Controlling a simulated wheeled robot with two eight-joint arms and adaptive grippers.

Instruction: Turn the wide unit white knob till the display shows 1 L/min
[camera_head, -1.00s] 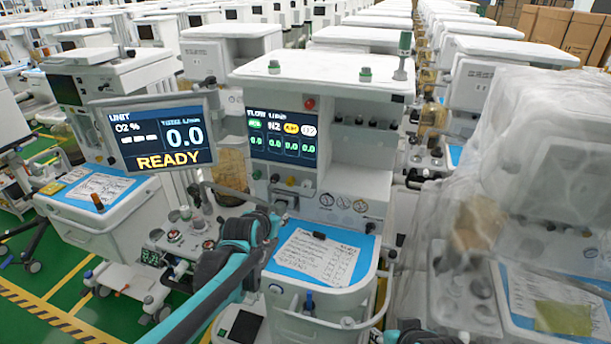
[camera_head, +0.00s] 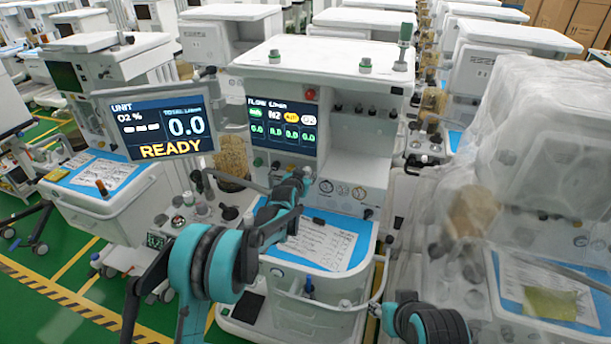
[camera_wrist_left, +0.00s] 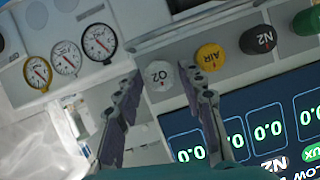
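The white O2 knob (camera_wrist_left: 160,76) shows in the left wrist view, on the panel next to the yellow AIR knob (camera_wrist_left: 210,57). My left gripper (camera_wrist_left: 161,80) is open, with one finger on each side of the white knob; contact is not clear. In the head view my left gripper (camera_head: 303,178) is at the knob row below the flow display (camera_head: 283,132) and largely covers the white knob. That display shows several 0.0 readings. The unit display (camera_head: 161,126) shows total 0.0 and READY.
A black N2 knob (camera_wrist_left: 258,39) and a green knob (camera_wrist_left: 306,22) continue the row. Several gauges (camera_wrist_left: 66,58) sit beside it. A worktop with a paper sheet (camera_head: 318,244) lies below. A plastic-covered cart (camera_head: 545,150) stands close on the right.

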